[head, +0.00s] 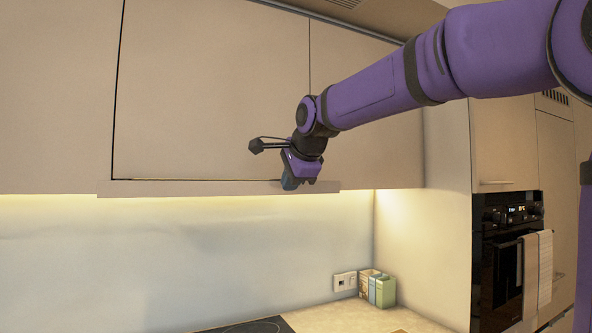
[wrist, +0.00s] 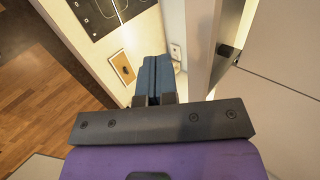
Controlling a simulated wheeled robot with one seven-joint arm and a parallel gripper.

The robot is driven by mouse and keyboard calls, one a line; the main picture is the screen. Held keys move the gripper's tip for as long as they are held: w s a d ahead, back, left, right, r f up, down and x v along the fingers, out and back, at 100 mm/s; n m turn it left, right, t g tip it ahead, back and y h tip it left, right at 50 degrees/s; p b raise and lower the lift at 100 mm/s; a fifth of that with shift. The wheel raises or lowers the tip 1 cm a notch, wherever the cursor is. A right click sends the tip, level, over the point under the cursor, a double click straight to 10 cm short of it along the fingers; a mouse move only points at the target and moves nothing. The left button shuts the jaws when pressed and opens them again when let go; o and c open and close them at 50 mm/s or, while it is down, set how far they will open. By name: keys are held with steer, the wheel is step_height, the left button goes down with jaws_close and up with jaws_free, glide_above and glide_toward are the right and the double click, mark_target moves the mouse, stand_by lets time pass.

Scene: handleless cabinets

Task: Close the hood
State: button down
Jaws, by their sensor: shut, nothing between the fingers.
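The hood (head: 190,188) is a long beige strip along the underside of the upper cabinets in the head view. It looks slightly proud of the cabinet fronts, but how far it is out is hard to tell. My gripper (head: 290,183) is at the right part of this strip, in front of it, pointing down. Whether it touches the strip cannot be told. In the wrist view my gripper (wrist: 153,68) has its blue fingers together with nothing between them. A pale upright panel just right of the fingers (wrist: 200,45) may be the hood's front.
Flat cabinet doors (head: 210,90) rise above the hood. A black cooktop (head: 250,326) lies below, also in the wrist view (wrist: 100,14). Small canisters (head: 378,288) stand by the wall socket (head: 344,281). An oven (head: 500,255) with a towel is at right.

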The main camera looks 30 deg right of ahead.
mark_target(280, 190)
steer(key=shift+w+f, duration=0.35)
steer(key=shift+w, duration=0.7)
steer(key=shift+w+f, duration=0.4)
steer(key=shift+w, duration=0.7)
steer(key=shift+w+f, duration=0.35)
steer(key=shift+w, duration=0.7)
